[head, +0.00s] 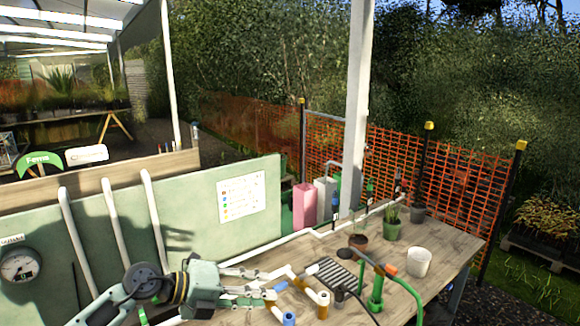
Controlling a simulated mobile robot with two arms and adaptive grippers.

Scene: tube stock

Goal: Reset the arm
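My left arm comes in from the lower left. My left gripper (262,286) is over the near left part of the wooden workbench (455,246). Its two fingers are spread apart, and I see nothing clearly held between them. Short white pipe pieces with orange and blue ends (323,304) lie or stand just right of the fingertips. The blue-ended piece (281,286) is very close to the fingers; I cannot tell whether they touch. My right gripper is not in view.
A dark slotted tray (334,273), a green hose fitting (377,292), a white pot (419,262) and potted plants (392,224) stand on the bench. A white post (357,110) rises behind. A green panel with white pipes (110,215) and a gauge (20,267) stands left.

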